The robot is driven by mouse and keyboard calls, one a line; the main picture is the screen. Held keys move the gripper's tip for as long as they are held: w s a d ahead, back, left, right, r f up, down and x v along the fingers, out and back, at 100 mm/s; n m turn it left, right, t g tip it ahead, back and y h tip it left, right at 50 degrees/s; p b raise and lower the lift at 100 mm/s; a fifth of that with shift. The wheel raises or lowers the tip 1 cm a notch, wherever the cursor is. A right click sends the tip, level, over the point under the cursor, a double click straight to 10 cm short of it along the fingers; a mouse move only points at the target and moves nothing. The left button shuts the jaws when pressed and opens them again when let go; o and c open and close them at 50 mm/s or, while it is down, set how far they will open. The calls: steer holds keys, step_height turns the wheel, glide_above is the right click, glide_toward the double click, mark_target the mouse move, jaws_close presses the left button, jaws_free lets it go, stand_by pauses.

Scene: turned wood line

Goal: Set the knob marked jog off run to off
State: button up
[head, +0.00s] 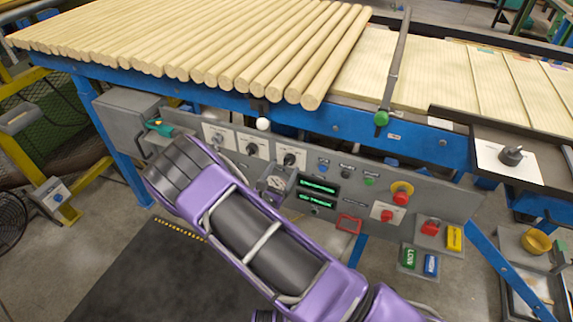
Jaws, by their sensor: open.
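A further dark knob (512,156) stands on a white plate at the far right. The lettering is too small to read, so I cannot tell which is marked jog off run, nor its setting. My purple arm crosses in front of the panel's lower left.
Wooden rods (200,45) lie on the blue-framed table above the panel. A red button on yellow (401,194), a red switch (387,213) and green displays (318,187) share the panel. A grey box (125,115) is at left. A dark mat (140,275) covers the floor.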

mark_target(289, 161)
steer(key=shift+x, duration=1.4)
jaws_close()
